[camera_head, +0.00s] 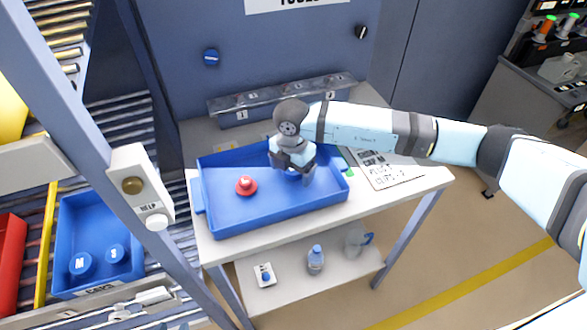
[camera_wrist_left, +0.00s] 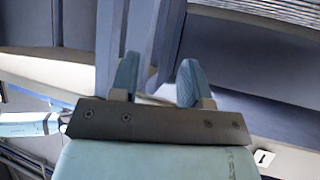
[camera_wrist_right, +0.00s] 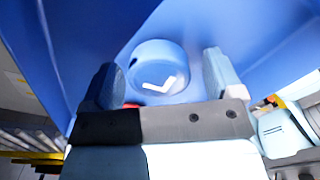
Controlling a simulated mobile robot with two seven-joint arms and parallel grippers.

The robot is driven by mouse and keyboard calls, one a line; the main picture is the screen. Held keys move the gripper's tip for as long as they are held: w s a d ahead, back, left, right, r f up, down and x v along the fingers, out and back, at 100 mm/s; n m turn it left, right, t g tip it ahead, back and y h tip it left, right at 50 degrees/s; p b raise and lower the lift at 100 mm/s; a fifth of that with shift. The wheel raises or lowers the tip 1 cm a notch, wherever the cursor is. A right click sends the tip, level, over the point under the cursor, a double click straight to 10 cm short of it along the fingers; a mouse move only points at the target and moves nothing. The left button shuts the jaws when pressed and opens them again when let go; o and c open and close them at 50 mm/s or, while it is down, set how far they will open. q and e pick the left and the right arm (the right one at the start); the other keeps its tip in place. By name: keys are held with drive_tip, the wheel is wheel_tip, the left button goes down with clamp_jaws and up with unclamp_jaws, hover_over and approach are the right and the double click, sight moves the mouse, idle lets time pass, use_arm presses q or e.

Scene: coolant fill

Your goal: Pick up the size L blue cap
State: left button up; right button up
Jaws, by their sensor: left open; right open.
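The blue cap marked L (camera_wrist_right: 158,72) lies in the blue tray (camera_wrist_right: 225,25) in the right wrist view, between my right gripper's fingers, with a gap visible on either side. In the head view my right gripper (camera_head: 304,176) points down over the right half of the blue tray (camera_head: 255,215) and hides the cap. The right gripper is open; it also shows in the right wrist view (camera_wrist_right: 160,78). My left gripper (camera_wrist_left: 157,82) is open and empty in the left wrist view. It is out of the head view.
A red cap (camera_head: 245,186) lies in the tray's left half. Other blue caps (camera_head: 82,263) sit in a blue bin (camera_head: 100,210) at the left. A grey post (camera_head: 95,130) with a HELP button box stands left of the table. A bottle (camera_head: 316,260) and jug (camera_head: 357,240) stand below.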

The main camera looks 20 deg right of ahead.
drive_tip(key=c, duration=1)
drive_tip(key=shift+r, duration=0.15)
